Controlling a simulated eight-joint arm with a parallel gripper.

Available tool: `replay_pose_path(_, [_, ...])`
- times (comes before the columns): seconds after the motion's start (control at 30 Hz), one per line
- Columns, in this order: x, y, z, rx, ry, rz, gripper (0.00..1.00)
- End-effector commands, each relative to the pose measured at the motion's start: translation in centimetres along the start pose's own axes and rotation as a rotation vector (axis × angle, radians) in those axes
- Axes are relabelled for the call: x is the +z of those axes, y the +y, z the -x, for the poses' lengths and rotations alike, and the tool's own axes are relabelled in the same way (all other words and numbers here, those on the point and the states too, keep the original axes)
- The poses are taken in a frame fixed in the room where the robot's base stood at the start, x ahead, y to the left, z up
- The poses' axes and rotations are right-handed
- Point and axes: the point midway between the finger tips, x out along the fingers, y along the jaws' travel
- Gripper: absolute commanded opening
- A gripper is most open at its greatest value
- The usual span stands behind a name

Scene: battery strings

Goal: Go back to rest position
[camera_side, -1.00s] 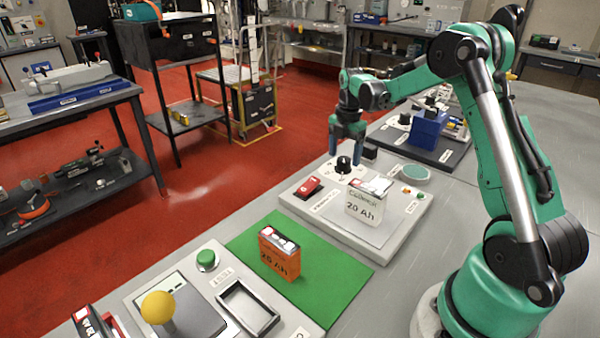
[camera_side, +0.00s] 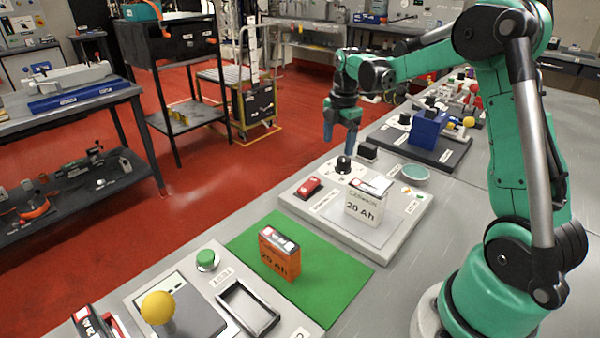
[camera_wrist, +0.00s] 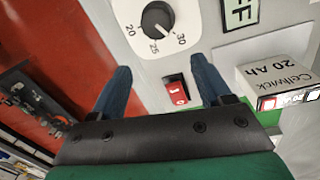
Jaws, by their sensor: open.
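My gripper (camera_side: 340,137) is open and empty, raised above the grey station with the black dial (camera_side: 344,164). In the wrist view its two blue fingers (camera_wrist: 160,88) stand apart, with the dial (camera_wrist: 157,17) and a red rocker switch (camera_wrist: 176,92) beyond them. The dial's pointer is between 25 and 30. A white 20 Ah battery (camera_side: 363,203) stands upright on the station and also shows at the right of the wrist view (camera_wrist: 275,75). The red switch (camera_side: 308,188) sits left of that battery.
An orange 20 Ah battery (camera_side: 279,254) stands on a green mat (camera_side: 330,287). In front are a green button (camera_side: 206,260), a yellow ball-topped lever (camera_side: 158,307) and an empty frame (camera_side: 247,308). A blue block (camera_side: 427,127) on a dark board stands behind the dial station.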

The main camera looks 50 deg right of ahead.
Motion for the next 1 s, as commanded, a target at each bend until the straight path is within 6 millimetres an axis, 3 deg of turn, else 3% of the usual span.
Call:
replay_pose_path(0.2, [-6.6,-2.6,4.7,0.169,0.019,-0.402,0.71])
replay_pose_path(0.33, [-10.1,-5.1,6.2,0.264,0.092,-0.662,0.71])
replay_pose_path(0.5, [-13.6,-8.7,6.8,0.349,0.247,-0.988,0.71])
replay_pose_path(0.73, [-16.1,-11.8,6.0,0.368,0.438,-1.283,0.71])
replay_pose_path(1.0, [-16.6,-12.4,5.8,0.362,0.489,-1.359,0.71])
